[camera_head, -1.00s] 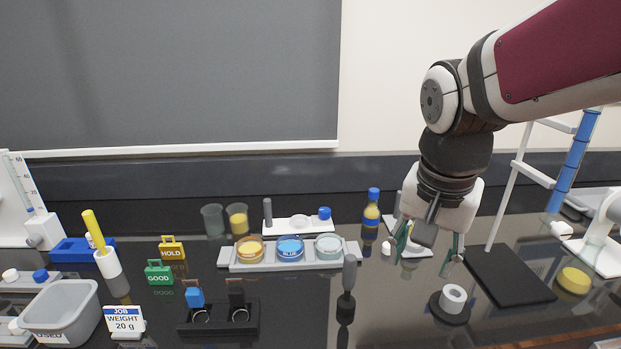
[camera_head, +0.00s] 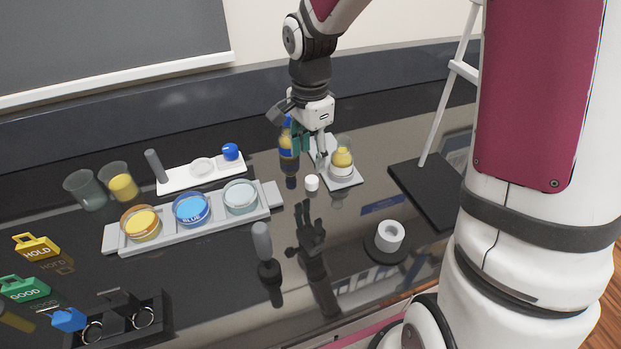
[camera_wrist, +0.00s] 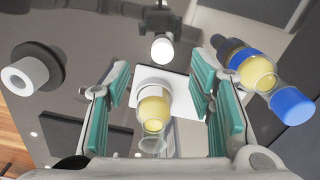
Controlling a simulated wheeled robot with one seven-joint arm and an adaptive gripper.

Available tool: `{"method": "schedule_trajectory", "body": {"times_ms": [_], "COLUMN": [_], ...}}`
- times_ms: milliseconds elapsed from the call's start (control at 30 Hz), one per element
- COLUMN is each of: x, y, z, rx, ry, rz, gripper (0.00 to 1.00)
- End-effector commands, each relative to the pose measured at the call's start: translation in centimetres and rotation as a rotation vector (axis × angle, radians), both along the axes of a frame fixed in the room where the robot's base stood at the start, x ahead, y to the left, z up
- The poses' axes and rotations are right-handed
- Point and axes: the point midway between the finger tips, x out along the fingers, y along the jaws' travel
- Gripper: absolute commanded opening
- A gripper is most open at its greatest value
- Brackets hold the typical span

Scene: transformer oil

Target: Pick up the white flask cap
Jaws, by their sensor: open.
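The small white flask cap (camera_head: 312,183) sits on the dark bench, just in front of a white plate (camera_head: 350,183). It also shows at the top middle of the wrist view (camera_wrist: 162,48). A flask with yellow liquid (camera_head: 342,160) stands on that plate; in the wrist view the flask (camera_wrist: 153,108) appears between my fingers. My gripper (camera_head: 309,150) is open and empty, with green-padded fingers pointing down, above and behind the cap. In the wrist view, the cap lies beyond the gap between the fingertips (camera_wrist: 160,95).
A bottle with a blue cap (camera_wrist: 262,80) stands close to my gripper, at the right in the wrist view. A grey rack with dishes (camera_head: 200,228) lies left of the cap. A white ring on a dark base (camera_head: 388,238) and a black stand base (camera_head: 425,190) are to the right.

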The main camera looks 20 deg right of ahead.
Motion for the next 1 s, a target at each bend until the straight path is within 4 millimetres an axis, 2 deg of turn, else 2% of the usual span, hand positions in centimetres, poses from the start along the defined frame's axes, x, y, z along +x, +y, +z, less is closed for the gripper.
{"method": "schedule_trajectory", "body": {"times_ms": [100,367,700,1000], "x": [0.0,0.1,0.5,0.6], "y": [0.0,-0.1,-0.5,-0.5], "z": [-1.9,-3.6,-7.8,-8.3], "rx": [0.000,0.001,0.000,0.000], "ry": [0.002,0.001,0.001,-0.002], "rz": [0.001,0.002,0.004,0.002], "gripper": [0.49,0.49,0.49,0.49]}}
